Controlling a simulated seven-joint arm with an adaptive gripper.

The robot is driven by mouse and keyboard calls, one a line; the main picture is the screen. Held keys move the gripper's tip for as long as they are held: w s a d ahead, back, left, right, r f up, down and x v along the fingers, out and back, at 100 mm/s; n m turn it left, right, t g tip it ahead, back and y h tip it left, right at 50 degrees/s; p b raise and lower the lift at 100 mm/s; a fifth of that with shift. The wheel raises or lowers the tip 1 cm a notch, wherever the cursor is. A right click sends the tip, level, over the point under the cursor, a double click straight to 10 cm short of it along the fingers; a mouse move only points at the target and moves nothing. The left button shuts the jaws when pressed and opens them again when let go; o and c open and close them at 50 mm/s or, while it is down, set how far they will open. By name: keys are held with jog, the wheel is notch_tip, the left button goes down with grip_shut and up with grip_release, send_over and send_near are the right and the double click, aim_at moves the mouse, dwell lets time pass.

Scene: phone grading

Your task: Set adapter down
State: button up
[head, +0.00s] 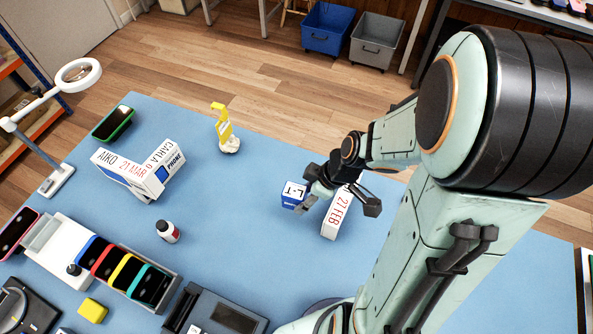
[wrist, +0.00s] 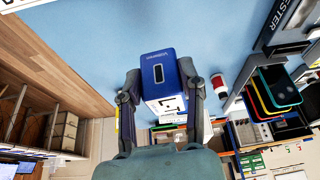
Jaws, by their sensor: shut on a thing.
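The adapter (head: 293,195) is a small blue block with a white, black-lettered face. In the head view it sits in my gripper (head: 306,190) over the right half of the blue table. In the wrist view the adapter (wrist: 158,72) shows a blue face with a dark slot, and its white part lies toward my palm. The two fingers of my gripper (wrist: 160,92) are shut on its sides. I cannot tell whether its underside touches the table.
A white box marked 27 FEB (head: 335,216) stands close to the right of the adapter, partly hidden by my gripper. Farther left are white boxes (head: 125,170), a yellow scanner-like thing (head: 223,128), a bottle (head: 167,231) and a phone rack (head: 166,297). The table between is clear.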

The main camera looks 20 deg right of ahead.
jog(key=shift+m, duration=0.5)
jog(key=w+d+f, duration=0.2)
jog(key=w, duration=0.2)
jog(key=w+d+f, duration=0.1)
jog(key=w+f, duration=0.2)
jog(key=w, duration=0.1)
jog(key=w+d+f, duration=0.2)
jog(key=w+f, duration=0.1)
jog(key=w, duration=0.1)
jog(key=shift+w+d+f, duration=0.15)
jog(key=shift+w+d, duration=0.15)
jog(key=shift+w, duration=0.1)
jog(key=shift+w+f, duration=0.15)
jog(key=shift+f, duration=0.1)
jog(key=shift+w+d+f, duration=0.1)
jog(key=shift+w+f, duration=0.05)
jog(key=shift+f, duration=0.75)
jog(key=shift+w+f, duration=0.1)
jog(key=shift+f, duration=0.75)
jog(key=o, duration=1)
jog(key=shift+f, duration=0.15)
jog(key=shift+o, duration=0.2)
